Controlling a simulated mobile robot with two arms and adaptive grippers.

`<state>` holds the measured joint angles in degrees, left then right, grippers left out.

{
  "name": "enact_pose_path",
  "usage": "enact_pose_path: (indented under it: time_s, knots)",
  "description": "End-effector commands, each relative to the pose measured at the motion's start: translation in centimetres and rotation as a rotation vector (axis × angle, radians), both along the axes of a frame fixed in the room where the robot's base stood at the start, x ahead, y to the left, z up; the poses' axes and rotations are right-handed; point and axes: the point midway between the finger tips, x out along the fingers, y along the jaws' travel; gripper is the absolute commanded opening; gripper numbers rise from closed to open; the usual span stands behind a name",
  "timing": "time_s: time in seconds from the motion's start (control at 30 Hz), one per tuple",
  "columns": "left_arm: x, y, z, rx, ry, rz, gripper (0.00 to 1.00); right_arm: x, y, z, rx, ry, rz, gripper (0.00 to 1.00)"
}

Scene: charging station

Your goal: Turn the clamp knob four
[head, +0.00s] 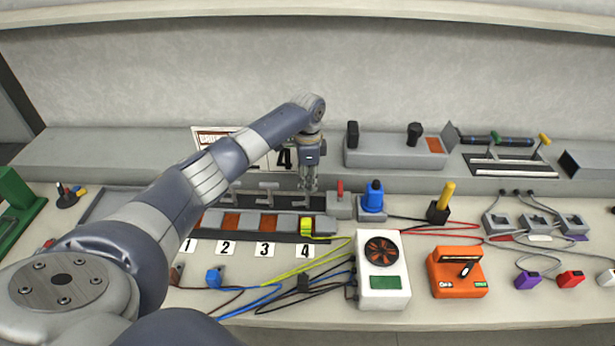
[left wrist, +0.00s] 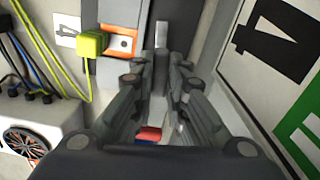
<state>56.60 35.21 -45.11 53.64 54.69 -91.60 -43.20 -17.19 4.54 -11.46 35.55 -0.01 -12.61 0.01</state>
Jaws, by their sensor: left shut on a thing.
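My left gripper (head: 308,188) points down at the back of the station, above the label 4 (head: 305,250). Its fingers are closed on the clamp knob four, which they mostly hide in the head view. In the left wrist view the fingers (left wrist: 160,72) come together around a grey bar-like part of the knob (left wrist: 162,37). A yellow plug (head: 307,227) sits at the front of slot four; it also shows in the left wrist view (left wrist: 90,45). My right gripper is not in view.
Clamp handles (head: 268,188) of the neighbouring slots stand to the left. A grey box with a red switch (head: 340,200) and a blue connector (head: 373,197) stand close on the right. A charger with a fan (head: 384,285) and loose cables lie in front.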

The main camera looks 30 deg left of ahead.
Motion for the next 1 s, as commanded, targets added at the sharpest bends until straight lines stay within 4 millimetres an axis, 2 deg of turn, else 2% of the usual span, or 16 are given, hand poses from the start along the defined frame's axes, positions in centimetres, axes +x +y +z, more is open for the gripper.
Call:
enact_pose_path:
  time_s: [0.03,0.4,1.0]
  knots:
    - [0.0,-0.1,0.6,-0.001,0.0,0.035,0.0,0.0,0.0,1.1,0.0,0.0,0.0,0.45]
    - [0.0,-0.1,0.6,-0.001,0.0,0.376,0.0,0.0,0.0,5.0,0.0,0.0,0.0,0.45]
    - [0.1,0.0,0.5,-0.001,-0.002,0.947,0.0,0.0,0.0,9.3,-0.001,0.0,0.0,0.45]
